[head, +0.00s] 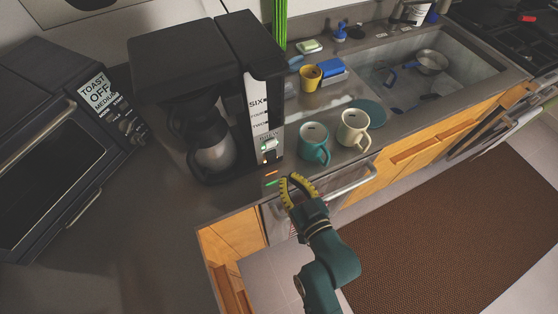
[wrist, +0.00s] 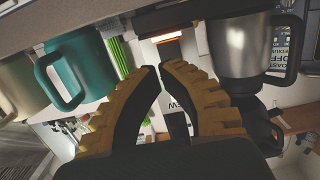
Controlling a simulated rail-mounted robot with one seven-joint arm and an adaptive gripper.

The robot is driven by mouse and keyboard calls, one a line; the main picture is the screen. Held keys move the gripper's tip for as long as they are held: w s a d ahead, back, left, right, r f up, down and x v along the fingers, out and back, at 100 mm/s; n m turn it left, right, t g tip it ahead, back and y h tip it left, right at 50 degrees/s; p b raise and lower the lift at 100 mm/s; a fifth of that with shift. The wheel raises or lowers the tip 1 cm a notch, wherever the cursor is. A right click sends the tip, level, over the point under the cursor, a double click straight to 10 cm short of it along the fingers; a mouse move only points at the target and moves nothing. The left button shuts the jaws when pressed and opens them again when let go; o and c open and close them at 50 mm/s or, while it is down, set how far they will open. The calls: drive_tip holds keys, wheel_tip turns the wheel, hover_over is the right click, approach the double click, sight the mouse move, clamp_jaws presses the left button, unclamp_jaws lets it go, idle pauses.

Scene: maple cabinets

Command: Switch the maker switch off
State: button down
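The black coffee maker (head: 185,75) stands on the dark counter with a metal carafe (head: 214,150) in it. Its front panel (head: 257,112) has a column of labels, with a small switch area (head: 268,146) and an orange glow near the bottom. The wrist view shows a glowing orange-white strip (wrist: 166,36) beside the metal carafe (wrist: 240,45). My gripper (head: 291,178) has yellow fingers and is in front of the maker, lower than the switch and apart from it. In the wrist view its fingertips (wrist: 160,69) meet or nearly meet, with nothing held.
A teal mug (head: 314,146) and a cream mug (head: 353,130) stand right of the maker, close to my gripper. A toaster oven (head: 60,140) is at the left. A yellow cup (head: 310,78) and a sink (head: 425,75) are farther back. Bare counter (head: 140,215) lies in front.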

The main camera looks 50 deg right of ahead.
sight(276, 159)
drive_tip(key=x, duration=0.6)
drive_tip(key=shift+w, duration=0.1)
drive_tip(key=shift+f, duration=0.1)
